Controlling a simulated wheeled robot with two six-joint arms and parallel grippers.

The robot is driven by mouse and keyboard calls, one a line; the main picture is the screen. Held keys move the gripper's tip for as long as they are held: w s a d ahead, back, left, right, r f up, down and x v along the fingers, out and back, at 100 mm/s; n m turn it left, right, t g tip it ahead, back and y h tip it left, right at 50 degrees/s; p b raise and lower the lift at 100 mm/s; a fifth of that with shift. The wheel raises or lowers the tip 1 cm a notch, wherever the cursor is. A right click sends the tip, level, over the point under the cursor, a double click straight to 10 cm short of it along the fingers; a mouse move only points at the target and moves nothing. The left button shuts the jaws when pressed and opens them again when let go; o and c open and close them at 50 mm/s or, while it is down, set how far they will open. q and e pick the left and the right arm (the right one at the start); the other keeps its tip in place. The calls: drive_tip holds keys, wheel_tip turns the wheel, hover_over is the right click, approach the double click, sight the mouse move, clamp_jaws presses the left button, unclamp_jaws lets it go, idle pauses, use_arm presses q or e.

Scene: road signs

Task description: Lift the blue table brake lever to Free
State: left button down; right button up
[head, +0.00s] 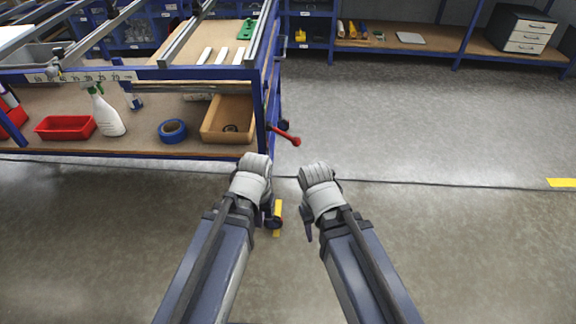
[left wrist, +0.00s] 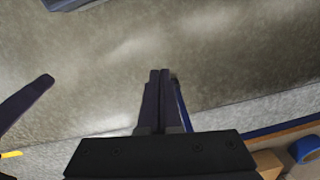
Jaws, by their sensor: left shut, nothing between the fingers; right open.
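The brake lever (head: 288,136) of the blue table (head: 262,140) is red with a rounded red end. It sticks out to the right and slopes down from the table's near right leg. My left gripper (head: 267,200) is in front of that leg, below and left of the lever, apart from it in the picture. In the left wrist view its two dark fingers (left wrist: 160,75) are together with nothing between them. My right gripper (head: 308,220) is to the right, below the lever; its fingers are mostly hidden. No Free marking is legible.
The lower shelf holds a red bin (head: 65,128), a spray bottle (head: 104,112), blue tape (head: 172,131) and a brown box (head: 228,118). The floor (head: 420,130) to the right is clear.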

use_arm(q)
drive_tip(key=w+a+f+n+t+h+b, duration=0.1)
drive_tip(key=w+f+b, duration=0.1)
drive_tip(key=f+b, duration=0.7)
drive_tip(key=w+a+f+b, duration=0.1)
drive_tip(key=f+b, duration=0.7)
drive_tip(key=f, duration=0.2)
drive_tip(key=w+d+f+n+t+h+b, duration=0.35)
drive_tip(key=w+f+b, duration=0.45)
drive_tip(key=b, duration=0.3)
drive_tip(key=w+d+r+n+t+h, duration=0.2)
drive_tip(key=w+d+r+n+t, duration=0.4)
drive_tip(key=w+r, duration=0.1)
drive_tip(key=w+a+r+n+t+y, duration=0.2)
drive_tip(key=r+n+t, duration=0.2)
drive_tip(key=r+n, duration=0.2)
drive_tip(key=w+a+r+n+t+y, duration=0.2)
drive_tip(key=r+n+t, duration=0.2)
drive_tip(key=n, duration=0.5)
drive_tip(key=shift+w+a+r+y, duration=0.2)
drive_tip(key=shift+a+r+y, duration=0.2)
drive_tip(key=shift+r, duration=0.85)
drive_tip(key=shift+w+n, duration=0.15)
drive_tip(key=shift+n, duration=0.1)
